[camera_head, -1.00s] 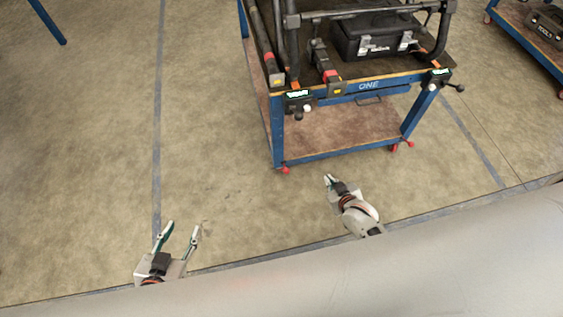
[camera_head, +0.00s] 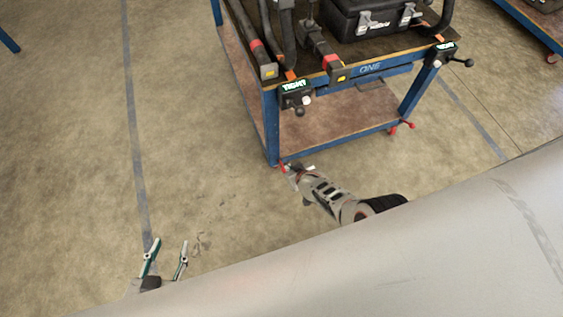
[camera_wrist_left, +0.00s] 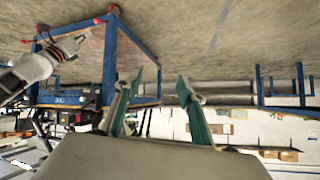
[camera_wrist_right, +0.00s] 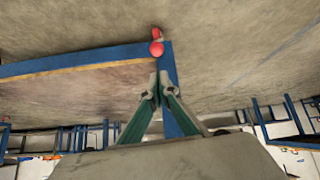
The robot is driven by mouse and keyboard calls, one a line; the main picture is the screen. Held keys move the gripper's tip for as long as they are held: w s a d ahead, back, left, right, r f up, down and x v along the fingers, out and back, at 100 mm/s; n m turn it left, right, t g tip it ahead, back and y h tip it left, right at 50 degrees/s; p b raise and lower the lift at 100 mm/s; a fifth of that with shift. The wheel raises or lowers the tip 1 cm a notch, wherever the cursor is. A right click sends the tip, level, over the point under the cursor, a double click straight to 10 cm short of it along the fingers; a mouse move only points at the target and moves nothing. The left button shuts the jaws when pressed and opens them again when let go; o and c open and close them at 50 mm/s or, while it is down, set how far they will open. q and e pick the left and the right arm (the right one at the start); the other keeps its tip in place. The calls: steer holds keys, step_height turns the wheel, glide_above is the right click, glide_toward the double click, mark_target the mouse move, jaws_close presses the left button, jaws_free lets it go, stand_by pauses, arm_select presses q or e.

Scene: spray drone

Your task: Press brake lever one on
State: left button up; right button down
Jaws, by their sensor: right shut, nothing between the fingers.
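A red brake lever (camera_head: 283,167) is at the foot of the near-left leg of the blue table marked ONE (camera_head: 370,69). In the right wrist view the red lever (camera_wrist_right: 156,48) shows just beyond the fingertips, at the leg's foot. My right gripper (camera_head: 295,172) is shut and empty, low beside that leg and partly overlapping the lever in the head view. I cannot tell whether it touches. Another red lever (camera_head: 407,125) is at the near-right leg. My left gripper (camera_head: 169,243) is open and empty over bare floor, well left of the table.
The table carries a black case (camera_head: 375,18) and dark tubes. Clamps with black knobs (camera_head: 298,97) stick out from its front corners. A lower wooden shelf (camera_head: 330,125) sits between the legs. The floor left of the table is clear. Another blue table (camera_head: 520,30) stands at upper right.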

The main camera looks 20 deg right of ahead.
mark_target(283, 166)
arm_select(q)
steer(key=shift+s+d, duration=0.1)
steer(key=shift+d, duration=0.05)
arm_select(e)
steer(key=shift+r, duration=0.1)
steer(key=b+x, duration=0.2)
steer(key=x, duration=0.1)
steer(key=b+x, duration=0.2)
steer(key=x, duration=0.1)
steer(key=s+b+x, duration=0.1)
steer(key=b+x, duration=0.2)
steer(key=shift+f, duration=0.4)
steer(key=shift+w+f+b, duration=0.15)
steer(key=shift+w+b, duration=0.15)
steer(key=shift+w, duration=0.55)
arm_select(q)
steer(key=shift+n+t+h, duration=0.4)
steer(key=shift+h, duration=0.4)
steer(key=d, duration=0.1)
steer(key=w+d+r, duration=0.1)
steer(key=d, duration=0.3)
steer(key=shift+w+r, duration=0.2)
steer(key=shift+w, duration=0.2)
